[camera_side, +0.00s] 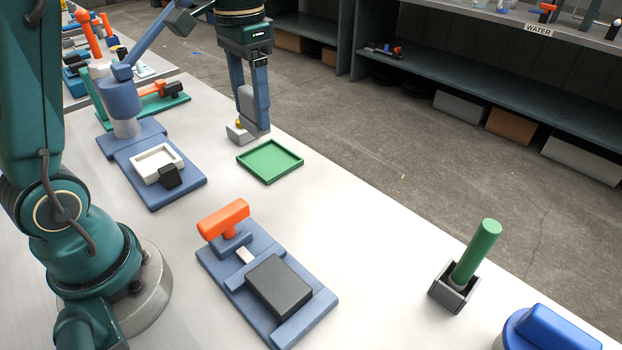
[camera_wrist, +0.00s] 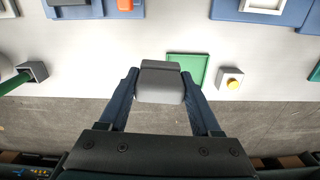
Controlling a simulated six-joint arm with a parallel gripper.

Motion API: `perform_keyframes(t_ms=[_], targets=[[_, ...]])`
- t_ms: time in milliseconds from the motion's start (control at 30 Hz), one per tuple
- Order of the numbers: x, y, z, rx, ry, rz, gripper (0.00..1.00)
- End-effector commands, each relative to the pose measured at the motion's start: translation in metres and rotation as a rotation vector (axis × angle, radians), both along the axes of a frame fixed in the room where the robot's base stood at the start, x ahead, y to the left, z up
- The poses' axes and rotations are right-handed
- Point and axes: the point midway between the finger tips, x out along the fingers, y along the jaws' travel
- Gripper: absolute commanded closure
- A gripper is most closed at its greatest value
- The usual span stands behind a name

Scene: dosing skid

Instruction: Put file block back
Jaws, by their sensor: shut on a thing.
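My gripper (camera_side: 249,112) points down near the far edge of the table in the side view. Its two blue fingers are shut on a grey block (camera_side: 247,97), which looks like the file block. In the wrist view my gripper (camera_wrist: 159,80) has the grey block (camera_wrist: 160,88) between its fingertips, with a darker grey top part. A shallow green tray (camera_side: 270,161) lies empty on the table, nearer the side camera than my gripper. In the wrist view the green tray (camera_wrist: 201,62) is just right of the block. The block's height above the table is hard to tell.
A grey box with a yellow button (camera_wrist: 232,83) is right of the tray in the wrist view. A blue fixture with a black block and orange handle (camera_side: 266,282), a blue stand with a white frame (camera_side: 157,165) and a green cylinder in a dark holder (camera_side: 476,252) stand around. Table between is clear.

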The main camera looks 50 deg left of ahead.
Motion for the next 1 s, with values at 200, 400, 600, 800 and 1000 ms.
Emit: perform_keyframes(t_ms=[200,400,600,800,1000], targets=[[0.021,0.038,-0.026,-0.002,0.004,0.039,0.96],[0.028,0.031,-0.046,-0.002,0.003,0.064,0.96],[0.046,-0.01,-0.072,-0.001,0.003,0.061,0.96],[0.061,-0.045,-0.096,-0.001,0.003,0.064,0.96],[0.069,-0.059,-0.105,0.0,0.0,0.068,0.96]])
